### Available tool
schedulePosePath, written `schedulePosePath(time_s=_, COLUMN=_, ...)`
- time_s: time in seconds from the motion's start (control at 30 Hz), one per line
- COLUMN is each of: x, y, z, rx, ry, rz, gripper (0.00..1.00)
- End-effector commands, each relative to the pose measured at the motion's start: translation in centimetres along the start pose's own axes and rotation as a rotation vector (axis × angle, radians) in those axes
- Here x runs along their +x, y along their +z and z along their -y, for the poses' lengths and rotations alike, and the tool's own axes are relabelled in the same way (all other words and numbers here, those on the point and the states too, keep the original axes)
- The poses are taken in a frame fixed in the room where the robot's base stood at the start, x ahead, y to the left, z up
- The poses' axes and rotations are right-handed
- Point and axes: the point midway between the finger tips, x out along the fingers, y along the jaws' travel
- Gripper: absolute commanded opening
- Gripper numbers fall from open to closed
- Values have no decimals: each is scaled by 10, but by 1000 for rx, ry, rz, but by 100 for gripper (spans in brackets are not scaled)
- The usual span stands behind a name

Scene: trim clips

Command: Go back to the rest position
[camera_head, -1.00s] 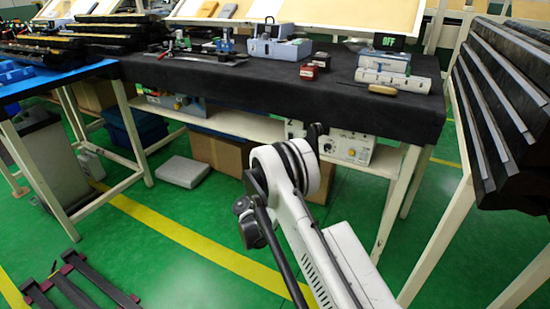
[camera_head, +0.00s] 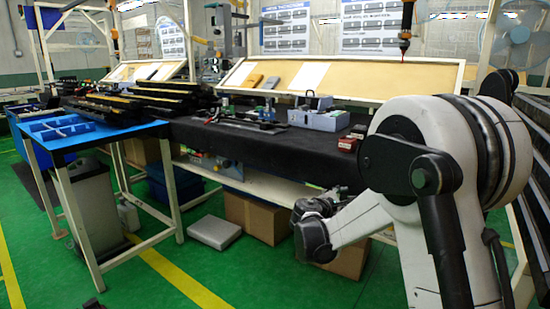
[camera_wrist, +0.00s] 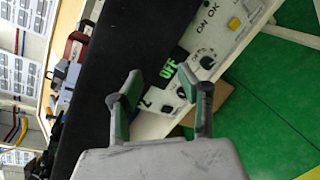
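My gripper (camera_wrist: 158,86) shows in the wrist view with its two fingers spread apart and nothing between them. Behind the fingers are the black tabletop edge and a pale control panel (camera_wrist: 208,55) with knobs and a green "OFF" display (camera_wrist: 167,69). In the head view my arm fills the right side, bent, with its wrist end in front of the black-covered workbench (camera_head: 260,146). The fingers cannot be made out there.
On the bench are a blue-grey device (camera_head: 319,115), red blocks (camera_head: 348,144) and stacked black trim parts (camera_head: 137,103). A blue tray (camera_head: 62,129) lies on the side table at left. Cardboard boxes (camera_head: 258,218) stand below.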

Motion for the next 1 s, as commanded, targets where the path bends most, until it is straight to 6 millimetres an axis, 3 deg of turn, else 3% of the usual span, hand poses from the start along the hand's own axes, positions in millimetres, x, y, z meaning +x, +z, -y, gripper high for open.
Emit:
schedulePosePath(time_s=0.1, x=-15, y=30, z=6, rx=113, ry=-55, rz=-44, gripper=36)
schedulePosePath(time_s=0.4, x=-61, y=89, z=30, rx=408, ry=-206, rz=-144, gripper=36)
schedulePosePath(time_s=0.7, x=-121, y=135, z=67, rx=705, ry=-370, rz=-224, gripper=36)
schedulePosePath(time_s=1.0, x=-189, y=166, z=112, rx=1001, ry=-547, rz=-282, gripper=36)
